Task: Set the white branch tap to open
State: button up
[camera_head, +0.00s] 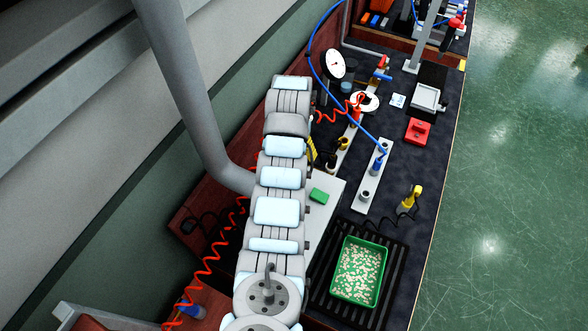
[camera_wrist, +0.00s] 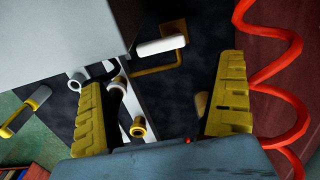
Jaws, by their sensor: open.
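In the wrist view, a white bar-shaped handle (camera_wrist: 162,46) sits against a brass-coloured fitting with a bent pipe, beyond my fingers. It looks like the white branch tap, but I cannot tell its setting. My gripper (camera_wrist: 166,95) is open, with yellow ridged fingers wide apart and nothing held between them. The handle appears above the gap between the fingertips and apart from them. In the head view my arm covers most of the gripper, and I cannot make out the white tap clearly there.
A red coiled hose (camera_wrist: 270,75) hangs close beside the right finger. A brass fitting (camera_wrist: 138,128) stands near the left finger. A grey box-like surface (camera_wrist: 60,40) fills the upper left. In the head view, a green tray (camera_head: 345,288) and a blue hose (camera_head: 332,88) lie right of my arm.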

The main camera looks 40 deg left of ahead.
jog(key=shift+f, duration=4.65)
jog(key=c, duration=1.1)
